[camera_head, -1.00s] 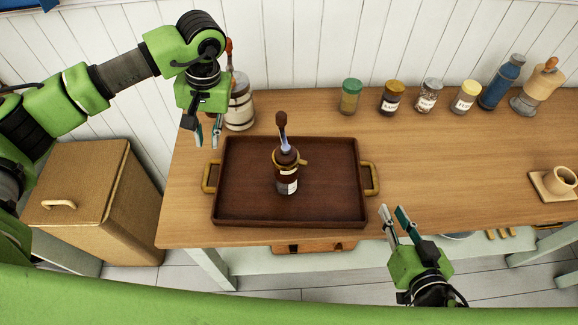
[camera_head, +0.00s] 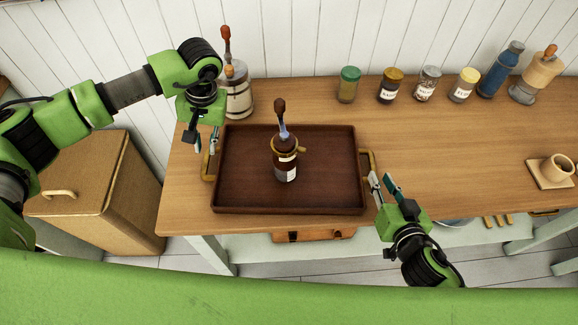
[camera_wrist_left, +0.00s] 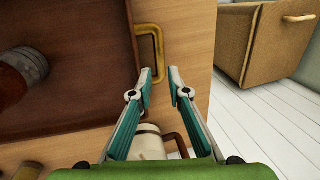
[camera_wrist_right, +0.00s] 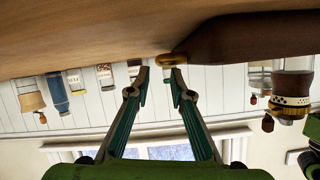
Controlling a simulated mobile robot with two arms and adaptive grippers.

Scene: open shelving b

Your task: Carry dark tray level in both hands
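The dark brown tray (camera_head: 325,190) lies flat on the wooden counter with a brass handle at each end. My left gripper (camera_head: 206,147) is open at the tray's left handle (camera_head: 207,168). In the left wrist view its fingers (camera_wrist_left: 159,78) point at that handle (camera_wrist_left: 151,45), which shows just beyond the tips. My right gripper (camera_head: 382,182) is open close to the right handle (camera_head: 368,162). In the right wrist view that handle (camera_wrist_right: 172,60) is just beyond its fingertips (camera_wrist_right: 159,75). Neither gripper holds anything.
A pale canister (camera_head: 238,95) stands behind the left gripper. Several spice jars (camera_head: 391,87), a blue grinder (camera_head: 500,70) and a wooden mill (camera_head: 534,75) line the wall. A cup on a coaster (camera_head: 557,170) sits right. The counter right of the tray is mostly clear.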

